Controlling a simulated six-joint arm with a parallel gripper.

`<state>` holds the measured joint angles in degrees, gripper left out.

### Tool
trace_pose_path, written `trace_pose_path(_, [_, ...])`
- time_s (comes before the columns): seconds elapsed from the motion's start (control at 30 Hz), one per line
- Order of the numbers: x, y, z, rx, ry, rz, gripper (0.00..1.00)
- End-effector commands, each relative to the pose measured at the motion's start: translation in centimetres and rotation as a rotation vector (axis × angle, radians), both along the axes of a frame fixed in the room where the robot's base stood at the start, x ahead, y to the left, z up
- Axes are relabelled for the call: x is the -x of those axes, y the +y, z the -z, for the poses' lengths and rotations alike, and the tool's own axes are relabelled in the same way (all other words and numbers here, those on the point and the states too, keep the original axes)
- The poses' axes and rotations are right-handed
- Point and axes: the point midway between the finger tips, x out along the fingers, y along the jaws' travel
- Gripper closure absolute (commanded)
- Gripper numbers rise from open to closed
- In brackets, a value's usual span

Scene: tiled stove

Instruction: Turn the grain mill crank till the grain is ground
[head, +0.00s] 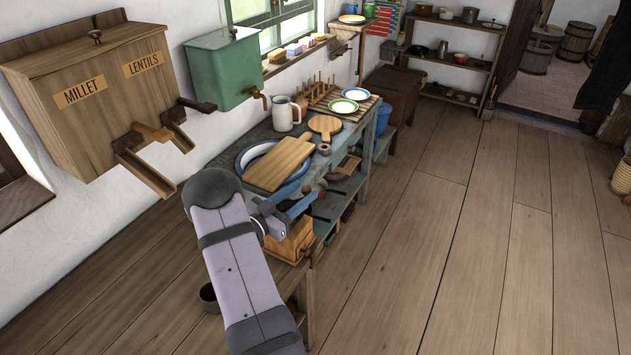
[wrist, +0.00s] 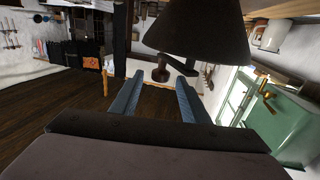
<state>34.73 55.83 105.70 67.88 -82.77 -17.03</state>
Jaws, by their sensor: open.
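My gripper (head: 303,203) is open over the near end of the blue bench, and its blue fingers also show apart in the wrist view (wrist: 157,92). In the wrist view a dark flared shape (wrist: 195,35) is close above the fingers. A small dark knob-like part (wrist: 161,74) appears between the fingertips in that view; I cannot tell whether they touch it. A light wooden box-like thing (head: 290,243) is just below my gripper. No grain is visible.
A wooden millet and lentils bin (head: 90,90) and a green tank (head: 225,70) hang on the left wall. A cutting board (head: 280,162) lies over a basin (head: 247,155) on the bench, with a white jug (head: 283,114) behind.

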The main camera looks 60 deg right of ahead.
Motion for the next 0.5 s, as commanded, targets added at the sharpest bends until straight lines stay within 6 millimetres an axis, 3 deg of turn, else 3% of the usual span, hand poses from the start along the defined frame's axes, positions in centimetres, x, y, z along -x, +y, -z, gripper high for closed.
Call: trace_pose_path(0.5, [1.2, -5.8, -0.2, 0.001, 0.001, 0.002, 0.58])
